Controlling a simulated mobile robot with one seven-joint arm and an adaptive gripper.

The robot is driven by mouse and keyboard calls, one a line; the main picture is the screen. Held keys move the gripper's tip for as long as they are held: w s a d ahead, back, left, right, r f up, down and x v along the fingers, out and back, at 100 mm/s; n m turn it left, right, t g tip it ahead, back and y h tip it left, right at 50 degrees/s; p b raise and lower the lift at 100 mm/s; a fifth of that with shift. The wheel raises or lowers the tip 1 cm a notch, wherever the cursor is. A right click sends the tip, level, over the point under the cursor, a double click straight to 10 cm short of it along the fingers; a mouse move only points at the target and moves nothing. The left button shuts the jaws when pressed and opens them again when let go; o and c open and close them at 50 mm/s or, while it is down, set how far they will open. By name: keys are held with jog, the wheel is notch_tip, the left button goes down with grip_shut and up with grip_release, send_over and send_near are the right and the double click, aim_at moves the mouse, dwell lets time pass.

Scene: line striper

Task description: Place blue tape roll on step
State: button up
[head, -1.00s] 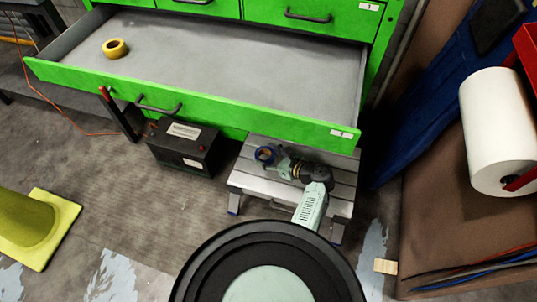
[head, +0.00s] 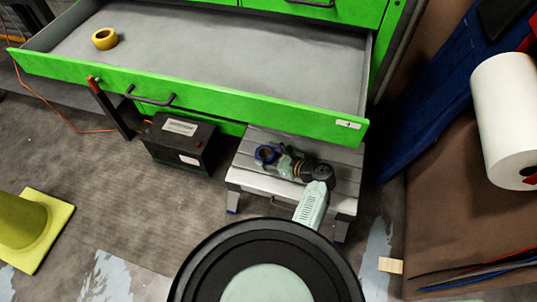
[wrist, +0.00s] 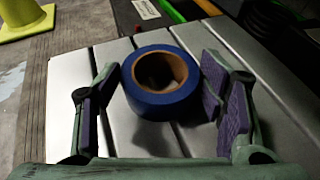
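The blue tape roll (head: 262,161) rests on the slatted grey step (head: 341,187) near its left side, below the open green drawer. In the wrist view, the roll (wrist: 165,104) lies with its brown core facing up toward the camera, over the slats of the step (wrist: 62,100). My gripper (head: 279,160) is low over the step. In the wrist view, my gripper's purple-padded fingers (wrist: 160,84) are spread on both sides of the roll. A gap shows on the left; the right pad is close, and I cannot tell whether it touches.
A green drawer (head: 215,100) hangs open over the back of the step, with a yellow tape roll (head: 105,39) inside. A black battery (head: 180,143) stands left of the step. A yellow cone (head: 22,230) is far left. A white paper roll (head: 506,120) is at right.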

jog(key=shift+o, duration=1.1)
jog(key=shift+r, duration=0.15)
jog(key=shift+s+d+r, duration=0.15)
jog(key=shift+d, duration=0.1)
jog(key=v, duration=1.1)
jog(key=shift+s+d+r, duration=0.1)
jog(key=shift+d+r, duration=0.05)
jog(key=shift+d, duration=0.05)
